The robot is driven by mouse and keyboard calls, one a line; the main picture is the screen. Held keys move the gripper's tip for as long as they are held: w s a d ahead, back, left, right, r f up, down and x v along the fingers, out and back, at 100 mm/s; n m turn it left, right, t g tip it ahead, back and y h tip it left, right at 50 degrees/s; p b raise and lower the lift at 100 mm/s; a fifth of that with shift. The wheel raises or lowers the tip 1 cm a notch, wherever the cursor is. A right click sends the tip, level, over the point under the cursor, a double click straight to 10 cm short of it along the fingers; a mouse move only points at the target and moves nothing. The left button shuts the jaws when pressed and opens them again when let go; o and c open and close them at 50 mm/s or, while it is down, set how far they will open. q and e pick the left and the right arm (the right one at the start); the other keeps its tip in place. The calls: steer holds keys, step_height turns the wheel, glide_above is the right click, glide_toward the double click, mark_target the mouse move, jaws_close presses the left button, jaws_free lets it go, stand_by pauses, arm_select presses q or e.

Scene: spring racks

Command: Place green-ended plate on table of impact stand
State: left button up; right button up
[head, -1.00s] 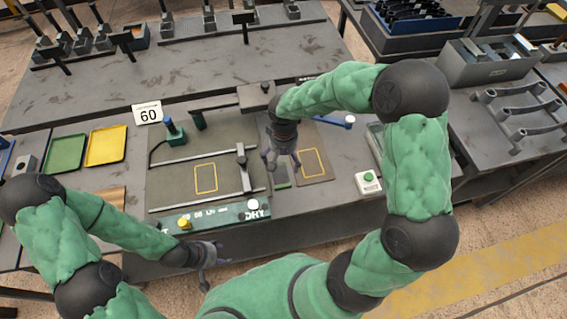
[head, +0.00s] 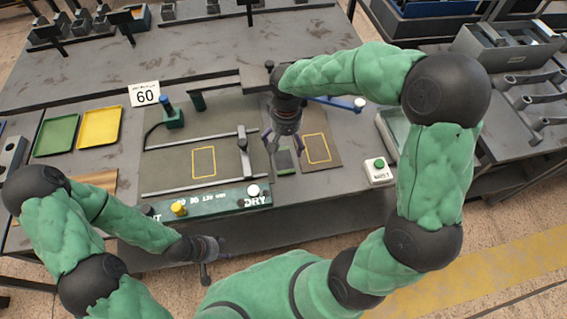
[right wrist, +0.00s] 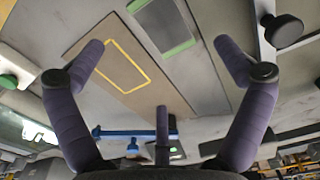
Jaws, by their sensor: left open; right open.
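My left gripper (head: 222,256) is open and empty at the front edge of the bench. A brown board with a yellow outline (head: 318,150) lies right of the plate. A larger board with rails and another outline (head: 165,165) lies left. I cannot tell which is the impact stand's table.
A green panel marked DRY (head: 215,201) runs along the bench front. A white box with a green button (head: 379,171) stands right. Green (head: 56,135) and yellow (head: 100,127) trays and a 60 sign (head: 144,95) are left. A blue bar (head: 335,103) stretches behind the right board.

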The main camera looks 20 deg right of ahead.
steer(key=b, duration=0.1)
glide_above(287, 159)
steer(key=f, duration=0.4)
steer(key=shift+a+f, duration=0.2)
steer(key=shift+f, duration=0.1)
steer(key=f, duration=0.1)
steer(key=f+b, duration=0.1)
steer(key=f, duration=0.1)
steer(key=f+b, duration=0.1)
steer(key=f, duration=0.1)
steer(key=shift+d, duration=0.25)
steer(key=c, duration=1.6)
steer(key=shift+r, duration=0.2)
steer(key=shift+r, duration=0.3)
step_height(287, 159, up, 3)
steer(key=shift+f+p, duration=0.15)
steer(key=shift+p, duration=0.5)
steer(key=s+a+r+p, duration=0.1)
steer(key=s+a+r, duration=0.1)
steer(key=s+r, duration=0.1)
steer(key=s+a+r+p, duration=0.1)
steer(key=s+a+r, duration=0.1)
steer(key=s, duration=0.3)
steer(key=s+a+r+p, duration=0.1)
steer(key=s+a+r, duration=0.1)
steer(key=s+r, duration=0.2)
steer(key=shift+s+r+p, duration=0.2)
steer(key=shift+s+p, duration=0.15)
steer(key=shift+s, duration=0.05)
